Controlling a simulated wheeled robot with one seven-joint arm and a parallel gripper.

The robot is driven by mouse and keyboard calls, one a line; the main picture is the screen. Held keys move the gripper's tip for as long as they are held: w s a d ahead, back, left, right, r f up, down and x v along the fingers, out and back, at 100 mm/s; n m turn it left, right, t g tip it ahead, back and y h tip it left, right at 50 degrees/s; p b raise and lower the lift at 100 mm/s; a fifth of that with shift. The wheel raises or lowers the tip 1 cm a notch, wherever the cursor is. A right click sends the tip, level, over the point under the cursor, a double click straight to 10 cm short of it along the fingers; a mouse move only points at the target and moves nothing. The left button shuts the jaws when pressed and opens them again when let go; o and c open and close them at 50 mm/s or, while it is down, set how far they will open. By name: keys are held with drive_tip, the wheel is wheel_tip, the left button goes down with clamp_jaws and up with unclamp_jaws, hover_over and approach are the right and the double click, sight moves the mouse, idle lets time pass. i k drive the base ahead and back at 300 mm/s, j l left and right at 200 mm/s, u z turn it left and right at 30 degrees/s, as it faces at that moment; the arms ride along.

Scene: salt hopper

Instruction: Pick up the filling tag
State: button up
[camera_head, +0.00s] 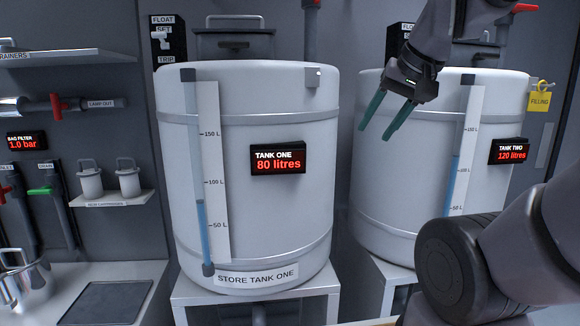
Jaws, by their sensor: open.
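The filling tag (540,101) is a yellow tag lettered FILLING. It hangs from a small yellow hook on the wall at the right edge, just right of tank two. My gripper (387,126) is in front of the upper left part of tank two (385,190). Its two green fingers point down and left, apart and empty. It is well to the left of the tag and not touching it.
Tank one (240,220) stands in the middle, its display reading 80 litres. Tank two has a level gauge (466,150) and a 120 litres display (509,151) between my gripper and the tag. A red-handled valve (525,8) is above the tag. My arm covers the lower right.

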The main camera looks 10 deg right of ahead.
sight(538, 100)
drive_tip(key=z, duration=1.55)
